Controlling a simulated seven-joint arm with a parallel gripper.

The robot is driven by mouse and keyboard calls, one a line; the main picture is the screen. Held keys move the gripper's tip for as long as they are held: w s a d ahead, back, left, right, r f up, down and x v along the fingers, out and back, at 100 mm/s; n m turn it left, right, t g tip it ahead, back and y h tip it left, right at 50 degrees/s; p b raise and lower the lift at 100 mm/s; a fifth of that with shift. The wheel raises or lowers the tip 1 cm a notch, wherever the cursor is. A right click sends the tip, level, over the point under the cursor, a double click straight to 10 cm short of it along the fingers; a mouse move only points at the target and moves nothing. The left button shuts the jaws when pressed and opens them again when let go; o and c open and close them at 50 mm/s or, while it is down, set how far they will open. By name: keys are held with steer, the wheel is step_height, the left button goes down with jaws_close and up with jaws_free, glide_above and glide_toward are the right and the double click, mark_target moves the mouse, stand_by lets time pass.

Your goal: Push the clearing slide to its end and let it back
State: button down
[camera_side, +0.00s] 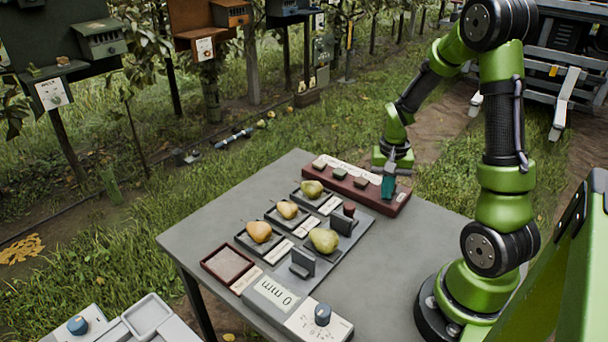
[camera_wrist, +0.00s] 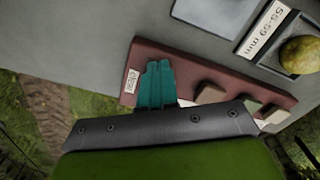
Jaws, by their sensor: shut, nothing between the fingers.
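A dark red panel (camera_side: 378,197) lies along the far right side of the grey table. It also shows in the wrist view (camera_wrist: 185,65). My gripper (camera_side: 388,190), with teal fingers shut and empty, points down at the panel's right end. In the wrist view the fingers (camera_wrist: 158,72) cover part of the panel beside a small white label (camera_wrist: 132,80), whose text is too small to read surely. I cannot pick out the clearing slide for certain; the fingers may hide it. Whether the fingertips touch anything is not clear.
Several small blocks, one a brown block (camera_wrist: 210,92), stand along the panel. A sizing board holds several pears, one green pear (camera_side: 323,240) between grey jaws. The table's right part (camera_side: 400,250) is clear.

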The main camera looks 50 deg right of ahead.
steer(key=shift+a, duration=1.55)
steer(key=shift+r, duration=0.1)
step_height(320, 180, up, 8)
stand_by(0.3)
steer(key=s+a+r+n+t+y, duration=0.1)
steer(key=a+r+n+t, duration=0.2)
steer(key=a+r, duration=0.3)
steer(key=s+a+r+n+t+y, duration=0.1)
steer(key=a+r+n+t, duration=0.3)
steer(key=a, duration=0.9)
steer(key=shift+s+a+r+n, duration=0.4)
steer(key=shift+s+r+n, duration=0.1)
steer(key=shift+r, duration=0.4)
